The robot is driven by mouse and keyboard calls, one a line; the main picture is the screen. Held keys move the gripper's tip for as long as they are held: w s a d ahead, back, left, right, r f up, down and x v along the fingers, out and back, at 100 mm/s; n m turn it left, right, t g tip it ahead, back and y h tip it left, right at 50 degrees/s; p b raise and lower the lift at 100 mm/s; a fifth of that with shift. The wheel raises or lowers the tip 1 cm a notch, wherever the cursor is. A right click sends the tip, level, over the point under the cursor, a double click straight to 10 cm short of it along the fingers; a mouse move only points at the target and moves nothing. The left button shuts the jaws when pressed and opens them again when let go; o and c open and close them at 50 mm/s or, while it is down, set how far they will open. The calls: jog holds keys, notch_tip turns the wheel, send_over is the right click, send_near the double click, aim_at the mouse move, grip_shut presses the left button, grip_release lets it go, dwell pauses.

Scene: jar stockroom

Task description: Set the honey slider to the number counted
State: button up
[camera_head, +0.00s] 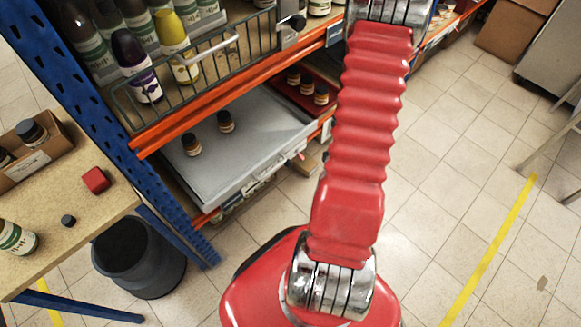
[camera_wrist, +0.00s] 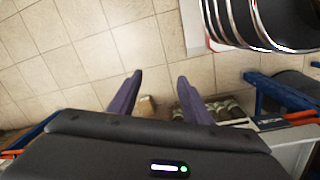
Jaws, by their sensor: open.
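I cannot make out a honey slider for certain in either view. A grey tray (camera_head: 260,146) on the lower shelf holds two small amber jars with dark lids, one (camera_head: 191,144) nearer and one (camera_head: 225,121) farther back. Small red and white details (camera_head: 297,155) show along the tray's front edge, too small to read. My gripper (camera_wrist: 160,82) shows in the wrist view with its two purple fingers apart and nothing between them, with floor tiles beyond. It is out of frame in the head view, where only my red arm shows.
A red tray (camera_head: 303,105) with small jars stands beside the grey tray. A wire basket (camera_head: 205,75) with bottles is above. A wooden table (camera_head: 80,235) with a red block (camera_head: 95,180) and a dark bin (camera_head: 135,262) are at left.

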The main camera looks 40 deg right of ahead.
notch_tip(320, 180, down, 14)
jog(key=s+n+t, duration=0.1)
jog(key=s+t, duration=0.1)
jog(key=s, duration=0.1)
jog(key=n+t, duration=0.5)
jog(key=t, duration=0.7)
send_near(290, 165)
jog(key=v, duration=0.5)
jog(key=shift+f, duration=0.2)
jog(key=shift+x, duration=6.85)
jog(key=shift+r, duration=0.2)
grip_shut()
